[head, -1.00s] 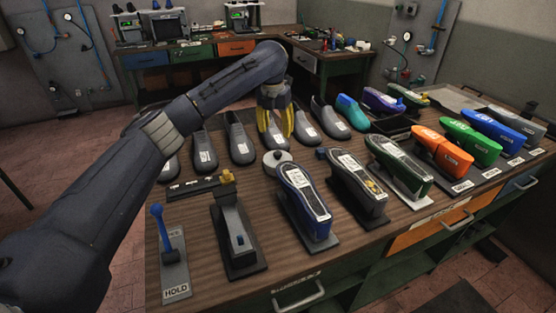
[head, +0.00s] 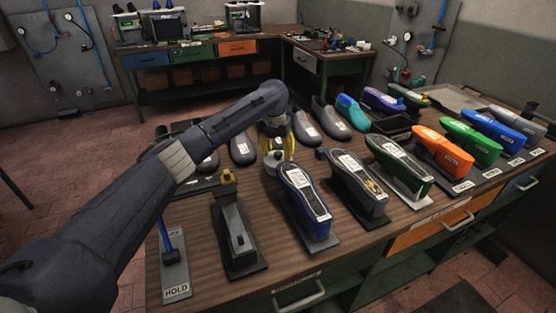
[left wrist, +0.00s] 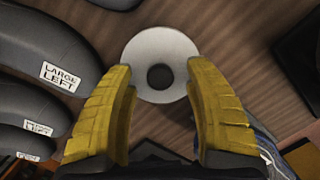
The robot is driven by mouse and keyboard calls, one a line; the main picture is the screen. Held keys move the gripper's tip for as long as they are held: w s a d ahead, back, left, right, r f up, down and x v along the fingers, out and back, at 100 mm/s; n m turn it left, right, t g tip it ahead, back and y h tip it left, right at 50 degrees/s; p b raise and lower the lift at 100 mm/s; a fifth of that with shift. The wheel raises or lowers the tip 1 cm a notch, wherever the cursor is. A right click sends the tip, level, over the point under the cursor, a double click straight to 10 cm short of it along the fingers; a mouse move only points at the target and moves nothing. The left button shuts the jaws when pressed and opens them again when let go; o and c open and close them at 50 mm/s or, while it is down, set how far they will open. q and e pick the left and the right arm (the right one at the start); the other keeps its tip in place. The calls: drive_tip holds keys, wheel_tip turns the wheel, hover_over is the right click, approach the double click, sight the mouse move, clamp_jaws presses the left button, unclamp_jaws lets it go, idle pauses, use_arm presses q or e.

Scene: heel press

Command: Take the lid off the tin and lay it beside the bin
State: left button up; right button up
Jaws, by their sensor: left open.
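The tin (head: 275,164) is a small round pale thing on the bench, behind the blue-sided shoe form. From above, in the left wrist view, its round pale lid (left wrist: 183,48) has a dark round knob in the middle. My left gripper (head: 277,150) points down over the tin. Its yellow fingers are open, one on each side of the lid's near part in the left wrist view (left wrist: 163,100); I cannot tell if they touch it. A black open-topped bin (head: 394,128) stands on the bench to the right. My right gripper is not in view.
Grey shoe lasts (head: 306,130) stand in a row behind the tin. Several shoe forms on stands, one with blue sides (head: 305,203), fill the front. Little bench is bare around the tin.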

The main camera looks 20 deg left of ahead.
use_arm(q)
drive_tip(key=shift+w+f, duration=0.1)
drive_tip(key=shift+f, duration=0.35)
drive_tip(key=shift+o, duration=0.2)
clamp_jaws()
